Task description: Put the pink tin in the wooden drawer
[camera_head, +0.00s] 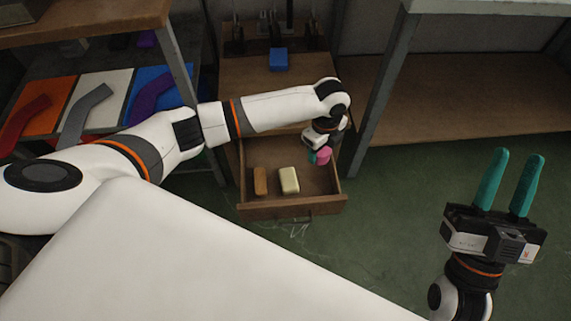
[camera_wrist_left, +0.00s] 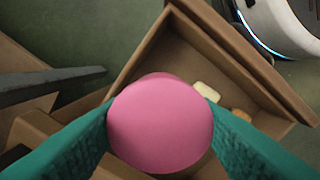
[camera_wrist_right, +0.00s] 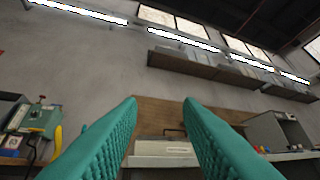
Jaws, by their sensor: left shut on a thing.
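The pink tin (camera_head: 324,156) is round and held by my left gripper (camera_head: 316,158) over the right part of the open wooden drawer (camera_head: 290,209). In the left wrist view the tin (camera_wrist_left: 160,124) sits between both teal fingers, with the drawer (camera_wrist_left: 245,80) behind it. I cannot tell whether the tin touches the drawer floor. My right gripper (camera_head: 508,185) is open and empty at the right, away from the drawer.
The drawer holds an orange-brown block (camera_head: 260,181) and a cream block (camera_head: 289,180) toward its left and middle. A blue block (camera_head: 278,60) sits on the cabinet top. Sock boards (camera_head: 97,104) lie on the left shelf. A grey table leg (camera_head: 378,100) stands right of the drawer.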

